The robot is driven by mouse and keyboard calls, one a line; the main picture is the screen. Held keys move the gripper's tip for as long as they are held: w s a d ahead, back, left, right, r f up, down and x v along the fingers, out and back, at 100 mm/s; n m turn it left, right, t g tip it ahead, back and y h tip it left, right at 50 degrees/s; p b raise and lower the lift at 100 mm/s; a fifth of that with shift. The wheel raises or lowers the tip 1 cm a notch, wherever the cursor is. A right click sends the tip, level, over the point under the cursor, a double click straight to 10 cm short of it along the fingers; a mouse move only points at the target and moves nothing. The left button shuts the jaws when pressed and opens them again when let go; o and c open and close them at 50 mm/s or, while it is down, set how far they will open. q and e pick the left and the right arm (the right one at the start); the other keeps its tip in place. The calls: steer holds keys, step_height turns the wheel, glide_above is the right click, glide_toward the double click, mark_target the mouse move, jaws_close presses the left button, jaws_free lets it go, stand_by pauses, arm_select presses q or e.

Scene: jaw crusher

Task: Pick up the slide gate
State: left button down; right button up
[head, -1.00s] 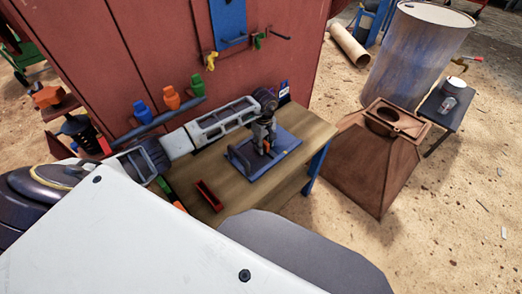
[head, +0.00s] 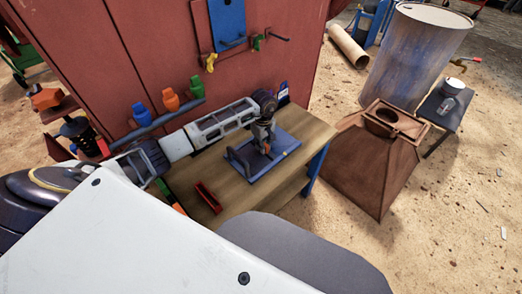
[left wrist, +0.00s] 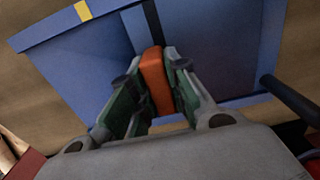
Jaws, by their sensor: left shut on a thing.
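The slide gate (head: 284,143) is a flat blue plate lying on the wooden table, with a dark bar handle (head: 238,160) at its left side. It fills much of the left wrist view (left wrist: 85,75), with a yellow mark on its edge. My left gripper (head: 265,150) reaches down over the plate's middle. In the left wrist view, its fingers (left wrist: 154,65) are shut on an orange block (left wrist: 153,75) standing over the plate. The block's joint with the plate is hidden. My right gripper is not in view.
A red container wall (head: 130,60) with bottles stands behind. A rusty hopper (head: 365,165) stands on the sand to the right, with a drum (head: 410,60) beyond.

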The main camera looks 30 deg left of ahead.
arm_select(q)
steer(key=shift+r, duration=0.15)
step_height(320, 180, up, 9)
steer(key=shift+w, duration=0.1)
steer(key=shift+r, duration=0.45)
stand_by(0.3)
stand_by(0.3)
